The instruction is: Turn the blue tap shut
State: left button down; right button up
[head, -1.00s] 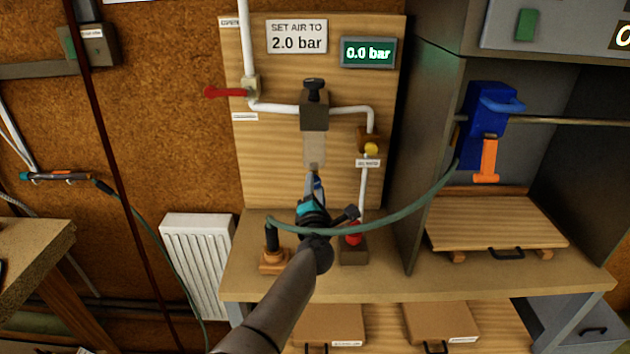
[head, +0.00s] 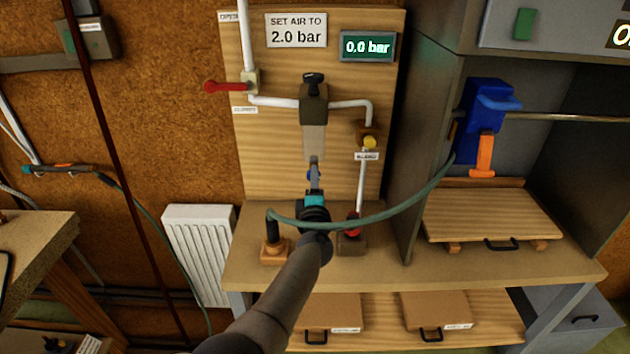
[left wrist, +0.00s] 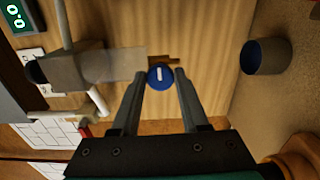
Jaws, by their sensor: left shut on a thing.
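The blue tap (left wrist: 160,76) is a round blue knob with a white line on its face. In the left wrist view it sits between the two fingertips of my left gripper (left wrist: 160,80), which is shut on it. In the head view my left gripper (head: 314,178) reaches up to the tap below the pale bowl (head: 314,142) of the dark regulator. Only a little blue of the tap (head: 311,175) shows there, the rest hidden by the fingers. My right gripper is not in view.
A green hose (head: 400,212) arcs across the bench near my left wrist. A grey cup with blue inside (left wrist: 267,56) stands by the tap in the wrist view. A red lever (head: 226,87) and a display reading 0.0 bar (head: 367,47) are on the board.

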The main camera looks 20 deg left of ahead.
pick_arm(q)
jog(key=shift+f, duration=0.1)
jog(key=shift+c, duration=2.2)
grip_release()
jog(key=shift+s, duration=0.15)
jog(key=p+v, duration=0.7)
jog(key=v, duration=0.8)
jog(key=shift+p, duration=0.4)
